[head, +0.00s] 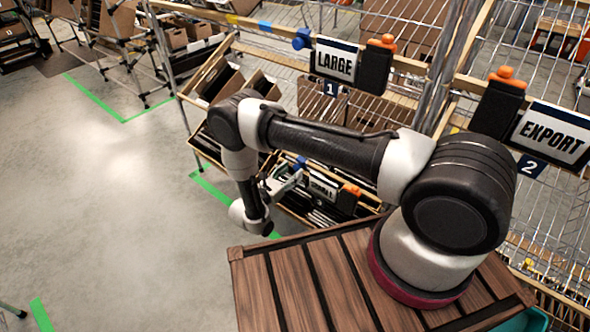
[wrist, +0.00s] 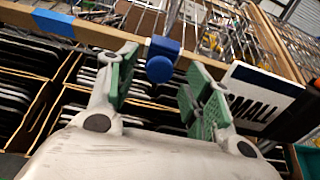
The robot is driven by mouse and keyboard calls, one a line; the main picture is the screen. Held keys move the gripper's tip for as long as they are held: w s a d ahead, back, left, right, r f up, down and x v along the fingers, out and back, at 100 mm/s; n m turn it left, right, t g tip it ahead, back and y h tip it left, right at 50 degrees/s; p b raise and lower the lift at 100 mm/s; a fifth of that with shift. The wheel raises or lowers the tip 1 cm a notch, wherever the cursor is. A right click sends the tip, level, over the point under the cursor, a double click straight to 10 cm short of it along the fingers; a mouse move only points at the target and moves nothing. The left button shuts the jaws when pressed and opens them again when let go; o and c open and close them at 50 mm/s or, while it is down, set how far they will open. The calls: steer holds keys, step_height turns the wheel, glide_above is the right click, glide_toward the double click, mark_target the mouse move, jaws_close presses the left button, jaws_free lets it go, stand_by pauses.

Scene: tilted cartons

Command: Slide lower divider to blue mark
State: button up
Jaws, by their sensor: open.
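The lower divider carries a SMALL sign (head: 323,187), which also shows in the wrist view (wrist: 262,97). Its blue knob (wrist: 160,62) stands at the sign's left end, and the knob also shows in the head view (head: 300,162). My gripper (wrist: 157,82) is open, with its green-padded fingers either side of the blue knob in the picture. Whether the knob is between the pads or beyond them I cannot tell. In the head view my gripper (head: 287,184) is small and partly hidden by my arm. The blue mark (wrist: 53,22) is on the wooden rail, left of the knob.
An upper rail holds a LARGE divider sign (head: 336,62) and an EXPORT sign (head: 552,133). Orange knobs (head: 352,190) stand on the dividers. Tilted cartons (wrist: 25,90) with dark contents lie below the lower rail. The grey floor (head: 110,220) at the left is largely clear.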

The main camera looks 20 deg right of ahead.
steer(key=shift+x, duration=1.4)
